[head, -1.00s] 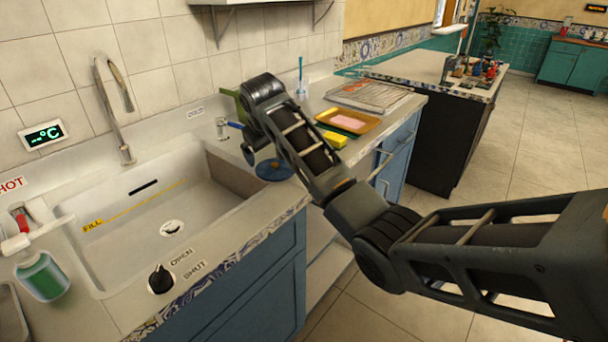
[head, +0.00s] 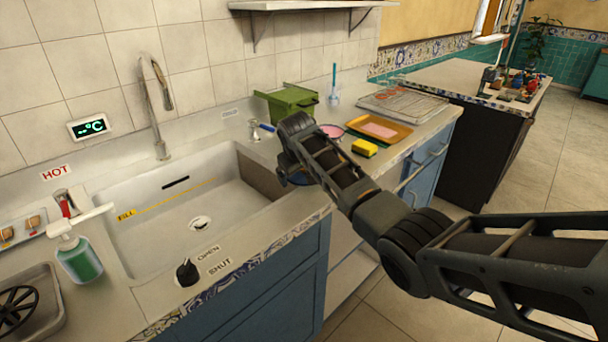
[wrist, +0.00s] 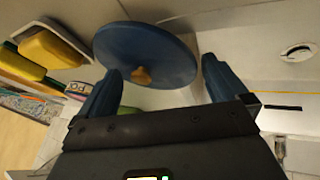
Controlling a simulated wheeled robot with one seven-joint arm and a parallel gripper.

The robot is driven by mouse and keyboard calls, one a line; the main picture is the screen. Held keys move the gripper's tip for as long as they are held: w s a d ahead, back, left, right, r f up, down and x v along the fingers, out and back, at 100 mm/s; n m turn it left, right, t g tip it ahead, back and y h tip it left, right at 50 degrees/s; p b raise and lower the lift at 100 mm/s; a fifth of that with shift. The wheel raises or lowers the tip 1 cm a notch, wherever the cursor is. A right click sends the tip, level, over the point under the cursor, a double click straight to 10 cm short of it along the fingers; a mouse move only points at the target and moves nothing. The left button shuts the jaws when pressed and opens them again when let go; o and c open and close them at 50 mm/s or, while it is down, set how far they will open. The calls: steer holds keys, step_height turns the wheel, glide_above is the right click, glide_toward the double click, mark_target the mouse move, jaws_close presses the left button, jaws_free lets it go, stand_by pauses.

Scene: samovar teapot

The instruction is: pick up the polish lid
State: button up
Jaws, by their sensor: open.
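The lid, a blue round disc (wrist: 150,55) with a small tan-orange knob at its middle, fills the upper part of the wrist view. In the head view only a bit of its blue edge (head: 299,179) shows beside the sink, behind my arm. My gripper (wrist: 161,66) is open and empty. Its two blue fingers straddle the lid's near side in the wrist view, with the knob between and just beyond the tips. I cannot tell whether a finger touches the lid. In the head view my fingers are hidden behind my arm.
The sink (head: 190,205) lies left of the lid. A soap bottle (head: 80,260) stands at left.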

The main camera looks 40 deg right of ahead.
steer(key=c, duration=0.9)
steer(key=shift+s+f, duration=0.1)
steer(key=shift+c, duration=0.6)
